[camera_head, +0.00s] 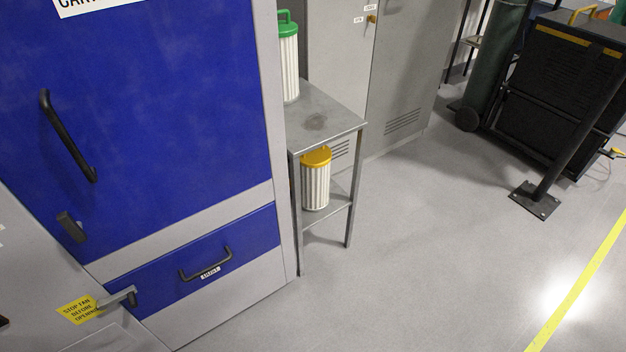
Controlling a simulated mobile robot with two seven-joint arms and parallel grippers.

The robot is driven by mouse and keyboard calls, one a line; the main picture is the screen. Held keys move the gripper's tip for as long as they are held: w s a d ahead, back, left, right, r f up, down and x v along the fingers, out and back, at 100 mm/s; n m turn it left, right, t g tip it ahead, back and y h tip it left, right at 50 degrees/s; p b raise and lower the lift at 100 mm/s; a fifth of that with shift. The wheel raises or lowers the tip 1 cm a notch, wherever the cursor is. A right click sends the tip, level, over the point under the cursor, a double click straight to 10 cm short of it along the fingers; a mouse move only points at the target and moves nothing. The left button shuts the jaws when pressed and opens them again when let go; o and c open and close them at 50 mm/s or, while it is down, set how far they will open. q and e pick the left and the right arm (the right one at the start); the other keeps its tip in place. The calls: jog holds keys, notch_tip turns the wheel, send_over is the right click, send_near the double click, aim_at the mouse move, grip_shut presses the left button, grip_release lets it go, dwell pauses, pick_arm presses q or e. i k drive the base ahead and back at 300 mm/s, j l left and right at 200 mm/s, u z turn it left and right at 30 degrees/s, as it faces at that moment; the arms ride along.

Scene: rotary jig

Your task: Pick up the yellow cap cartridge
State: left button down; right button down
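The yellow cap cartridge (316,184) is a white pleated cylinder with a yellow top. It stands upright on the lower shelf of a small grey metal stand (336,118), under the stand's top plate. Legs of the stand rise on either side of it. A similar white cartridge with a green cap and handle (289,62) stands on the stand's top, at the back left. Neither of my grippers shows in the head view.
A blue-doored cabinet (150,110) with black handles stands directly left of the stand. Grey lockers (404,75) stand behind it. A dark cart (560,90) and a black post (548,180) are at the right. The floor (420,260) in front is clear.

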aim_at(315, 164)
jog(key=i+l+u, duration=0.1)
jog(key=i+u, duration=0.3)
jog(key=i+l+u, duration=0.6)
jog(key=i, duration=0.35)
jog(key=j, duration=0.1)
